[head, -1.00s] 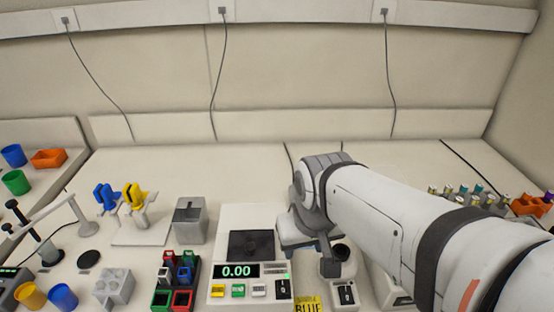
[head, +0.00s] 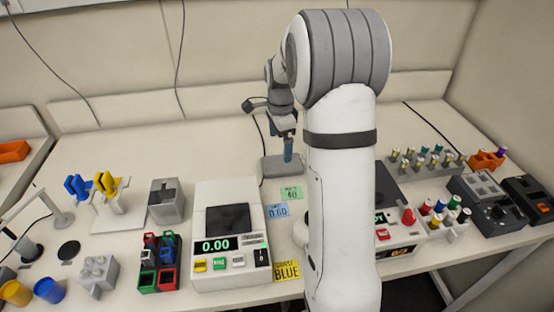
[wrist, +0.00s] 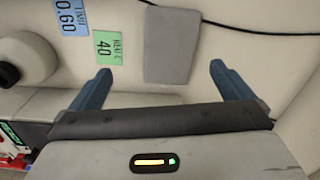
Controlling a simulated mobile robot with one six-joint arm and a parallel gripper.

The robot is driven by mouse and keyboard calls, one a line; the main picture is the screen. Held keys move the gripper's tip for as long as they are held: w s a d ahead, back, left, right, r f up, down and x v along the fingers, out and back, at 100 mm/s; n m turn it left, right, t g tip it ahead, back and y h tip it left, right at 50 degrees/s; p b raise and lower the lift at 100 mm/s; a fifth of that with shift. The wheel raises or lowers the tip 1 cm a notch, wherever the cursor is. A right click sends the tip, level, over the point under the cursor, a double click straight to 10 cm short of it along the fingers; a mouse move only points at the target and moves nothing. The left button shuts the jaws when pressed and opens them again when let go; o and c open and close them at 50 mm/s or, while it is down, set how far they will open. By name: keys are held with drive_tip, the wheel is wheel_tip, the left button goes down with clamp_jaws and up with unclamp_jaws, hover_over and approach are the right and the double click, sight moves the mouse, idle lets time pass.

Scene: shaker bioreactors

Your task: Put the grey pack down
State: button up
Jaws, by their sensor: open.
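A flat grey rectangular block, which looks like the grey pack (head: 272,167), lies on the white bench in the head view, behind the small labels. My gripper (head: 288,157) points down at the pack in the head view. In the wrist view its two blue fingers (wrist: 160,68) are wide apart with nothing between them. The pack lies beyond the fingertips, between their lines. I cannot tell the exact height of the fingertips above it.
A green label (head: 291,193) and a blue label (head: 283,210) lie in front of the pack. A scale (head: 228,270) reading 0.00 stands at left. My arm hides part of the device (head: 402,236) at right. A dark cable (wrist: 250,27) runs beside the pack.

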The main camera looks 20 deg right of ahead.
sight(282, 162)
drive_tip(key=shift+w+d+f+m, duration=0.7)
drive_tip(key=shift+w+f+m, duration=0.1)
drive_tip(key=shift+w, duration=0.15)
drive_tip(key=shift+w+d+f, duration=0.1)
drive_tip(key=shift+f, duration=0.2)
wheel_tip(282, 162, down, 8)
drive_tip(key=shift+r+p, duration=0.2)
drive_tip(key=shift+p, duration=0.75)
drive_tip(key=shift+c, duration=0.2)
drive_tip(key=shift+r, duration=0.1)
drive_tip(key=c, duration=1.3)
